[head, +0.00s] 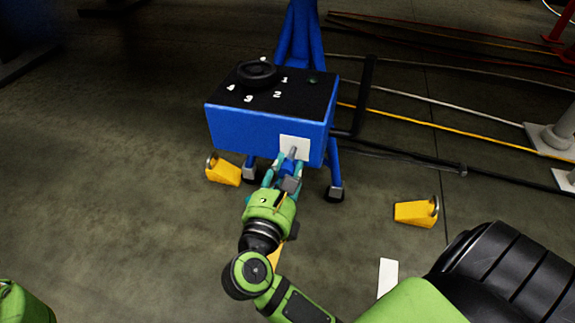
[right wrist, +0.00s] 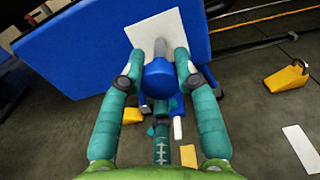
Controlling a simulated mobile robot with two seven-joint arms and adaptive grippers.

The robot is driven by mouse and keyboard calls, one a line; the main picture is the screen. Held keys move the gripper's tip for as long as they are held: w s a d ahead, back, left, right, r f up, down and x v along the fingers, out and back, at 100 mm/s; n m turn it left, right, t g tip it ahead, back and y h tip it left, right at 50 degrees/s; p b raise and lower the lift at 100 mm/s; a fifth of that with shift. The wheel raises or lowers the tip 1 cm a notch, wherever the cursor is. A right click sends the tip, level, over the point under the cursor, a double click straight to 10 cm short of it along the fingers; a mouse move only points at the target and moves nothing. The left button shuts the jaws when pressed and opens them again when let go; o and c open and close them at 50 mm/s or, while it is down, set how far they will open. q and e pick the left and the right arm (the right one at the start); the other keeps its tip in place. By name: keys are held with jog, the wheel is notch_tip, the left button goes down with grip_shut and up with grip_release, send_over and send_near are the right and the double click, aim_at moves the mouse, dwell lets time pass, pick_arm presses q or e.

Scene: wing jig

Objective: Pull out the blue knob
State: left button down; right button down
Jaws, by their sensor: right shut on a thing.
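The blue knob (right wrist: 160,78) shows in the right wrist view, on a grey stem that comes out of a white plate (right wrist: 152,36). The plate is on the front face of a blue box (head: 243,130) with a black top. My right gripper (head: 288,168) reaches up to this plate in the head view. In the right wrist view its two teal fingers (right wrist: 159,68) stand on either side of the knob and are shut on it. In the head view the fingers largely hide the knob. My left gripper is not in view.
The black top carries a black dial (head: 257,73), white numbers and a small green button (head: 312,80). Yellow wedge blocks stand on the floor at left (head: 224,172) and right (head: 414,212). Cables and a black pipe (head: 365,95) run to the right.

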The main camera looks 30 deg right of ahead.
jog(key=c, duration=0.9)
grip_release()
jog(key=shift+a+r, duration=0.15)
jog(key=shift+r, duration=0.05)
jog(key=shift+s, duration=0.1)
jog(key=v, duration=0.7)
jog(key=shift+s+a, duration=0.2)
